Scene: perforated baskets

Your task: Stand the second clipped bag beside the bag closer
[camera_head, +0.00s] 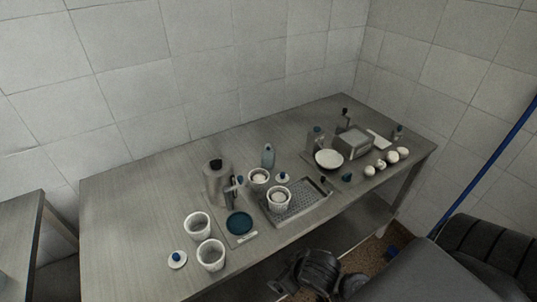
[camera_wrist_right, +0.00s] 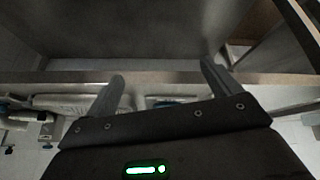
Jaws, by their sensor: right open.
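My right gripper (camera_wrist_right: 162,78) is open and empty in the right wrist view, its two fingers apart in front of a table edge. In the head view the dark right wrist and gripper (camera_head: 283,283) are low, in front of the table's front edge, clear of everything on the table. A grey box-shaped machine (camera_head: 353,144) at the back right may be the bag closer. Several small pale rounded items (camera_head: 381,164) stand to its front right; they may be bags, but clips are too small to tell. My left gripper is not in view.
The long table (camera_head: 130,195) holds white baskets (camera_head: 211,256), a perforated tray (camera_head: 308,203), a grey jug (camera_head: 216,183), a dark blue dish (camera_head: 239,224), a white bowl (camera_head: 329,159) and a blue-knobbed lid (camera_head: 177,260). The table's left side is bare. A blue pole (camera_head: 490,160) stands at right.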

